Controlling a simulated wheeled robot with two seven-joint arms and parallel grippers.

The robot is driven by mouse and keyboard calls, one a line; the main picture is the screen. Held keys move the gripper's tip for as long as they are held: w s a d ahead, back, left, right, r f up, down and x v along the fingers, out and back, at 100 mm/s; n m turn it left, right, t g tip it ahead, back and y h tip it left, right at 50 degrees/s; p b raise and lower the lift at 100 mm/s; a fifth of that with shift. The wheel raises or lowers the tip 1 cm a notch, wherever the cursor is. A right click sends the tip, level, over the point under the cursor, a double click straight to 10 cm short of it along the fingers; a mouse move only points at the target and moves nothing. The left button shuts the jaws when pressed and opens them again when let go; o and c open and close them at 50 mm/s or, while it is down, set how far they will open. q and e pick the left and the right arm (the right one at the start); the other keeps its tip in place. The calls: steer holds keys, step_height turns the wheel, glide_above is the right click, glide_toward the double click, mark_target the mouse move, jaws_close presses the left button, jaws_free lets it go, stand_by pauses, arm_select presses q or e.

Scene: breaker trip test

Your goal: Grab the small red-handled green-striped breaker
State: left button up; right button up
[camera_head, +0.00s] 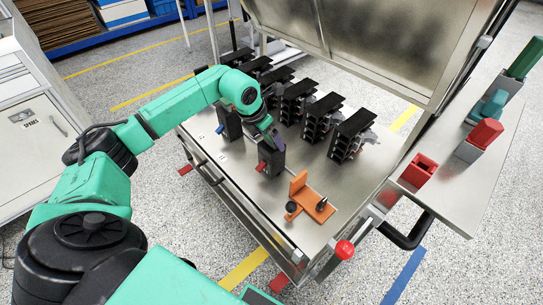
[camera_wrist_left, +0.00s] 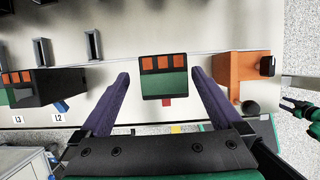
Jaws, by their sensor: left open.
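The small breaker (camera_head: 271,157) stands upright on the metal bench, a dark block with a red handle (camera_head: 261,166) on its front. In the left wrist view, the breaker (camera_wrist_left: 164,82) shows a green top with several orange-red patches, and its red handle points down in the picture. My left gripper (camera_head: 266,137) is above it. In the left wrist view, the left gripper (camera_wrist_left: 160,76) is open, with one purple finger on each side of the breaker and a gap on both sides.
Another dark breaker (camera_head: 230,123) with a blue handle (camera_wrist_left: 61,106) stands to the left. An orange fixture (camera_head: 308,196) is close on the right. Black slotted racks (camera_head: 350,133) line the back. A red knob (camera_head: 344,250) is at the front edge. Coloured blocks (camera_head: 486,134) stand on the side shelf.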

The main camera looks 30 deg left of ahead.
arm_select(q)
steer(key=x, duration=0.5)
steer(key=shift+s+d, duration=0.15)
steer(key=shift+d, duration=0.05)
steer(key=shift+r, duration=0.15)
jaws_close()
